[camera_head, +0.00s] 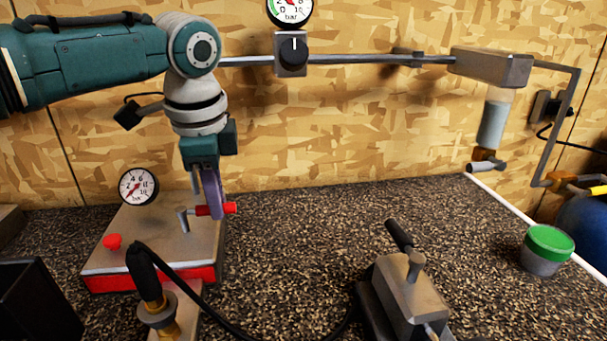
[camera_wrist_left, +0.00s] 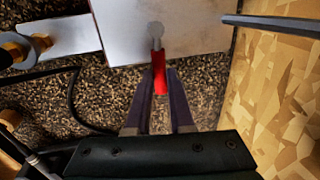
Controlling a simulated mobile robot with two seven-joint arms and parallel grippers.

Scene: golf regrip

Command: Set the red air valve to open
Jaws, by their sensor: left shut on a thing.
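The red air valve handle (camera_head: 230,208) shows in the head view as a short red lever by a grey stem (camera_head: 183,220) on the right side of a metal base box (camera_head: 150,245). It points to the right, roughly level. My left gripper (camera_head: 214,200) comes down from above and is shut on this lever. In the left wrist view the red lever (camera_wrist_left: 159,82) lies between the two dark fingers of my left gripper (camera_wrist_left: 161,78). The fingers hide part of the lever in the head view. My right gripper is not in view.
A gauge (camera_head: 138,186) and a red knob (camera_head: 112,241) sit on the box. A black hose runs from a nozzle (camera_head: 157,310) across the worktop. A clamp (camera_head: 410,285) stands at front centre, a green-lidded jar (camera_head: 547,250) at right. A pipe (camera_head: 350,60) crosses the wall.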

